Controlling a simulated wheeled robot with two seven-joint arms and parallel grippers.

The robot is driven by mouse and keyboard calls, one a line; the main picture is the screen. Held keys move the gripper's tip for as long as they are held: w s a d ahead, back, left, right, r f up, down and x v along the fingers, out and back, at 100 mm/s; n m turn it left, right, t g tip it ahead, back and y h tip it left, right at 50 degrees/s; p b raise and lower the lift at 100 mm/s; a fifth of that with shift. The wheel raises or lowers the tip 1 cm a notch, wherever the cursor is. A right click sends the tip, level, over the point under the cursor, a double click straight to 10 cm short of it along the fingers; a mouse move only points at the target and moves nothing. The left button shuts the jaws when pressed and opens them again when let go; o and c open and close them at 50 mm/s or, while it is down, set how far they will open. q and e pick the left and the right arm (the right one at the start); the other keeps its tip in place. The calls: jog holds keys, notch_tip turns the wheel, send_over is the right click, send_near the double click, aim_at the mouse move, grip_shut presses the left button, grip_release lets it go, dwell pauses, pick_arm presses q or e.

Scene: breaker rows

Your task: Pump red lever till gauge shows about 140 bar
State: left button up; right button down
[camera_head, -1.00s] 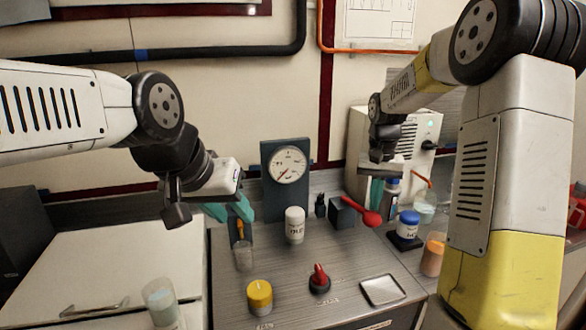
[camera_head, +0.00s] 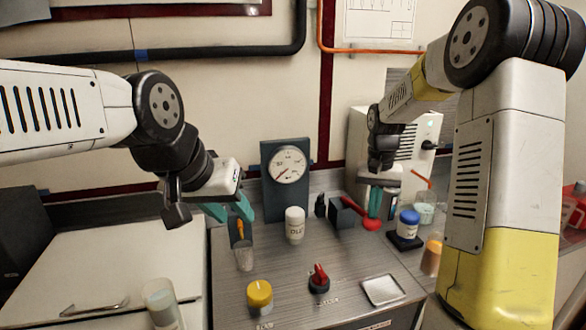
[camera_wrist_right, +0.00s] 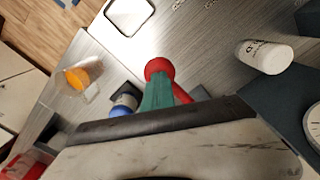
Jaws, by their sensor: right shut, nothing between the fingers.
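The red lever (camera_head: 371,224) sticks out to the right from a dark block (camera_head: 344,214) on the bench, its round knob low. My right gripper (camera_head: 374,206) is shut and empty, its teal fingertips pointing down at the knob. In the right wrist view the fingers (camera_wrist_right: 157,92) overlap the lever's knob (camera_wrist_right: 157,68) and hide part of the lever; they seem to touch it, but I cannot be sure. The round gauge (camera_head: 287,165) stands on a dark panel behind, its needle pointing to the lower left; its numbers are too small to read. My left gripper (camera_head: 230,210) is open at the left.
A white bottle (camera_head: 295,226) stands before the gauge. A blue-capped jar (camera_head: 408,224) is right of the lever. A red rotary knob (camera_head: 319,279), a yellow-lidded jar (camera_head: 260,296) and a shallow tray (camera_head: 383,290) are at the front. A clear cup (camera_head: 244,258) is below my left gripper.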

aim_at(371, 223)
jog(key=shift+w+f, duration=0.1)
jog(key=shift+f, duration=2.65)
jog(key=shift+r, duration=4)
jog(key=shift+f, duration=4)
jog(key=shift+r, duration=4)
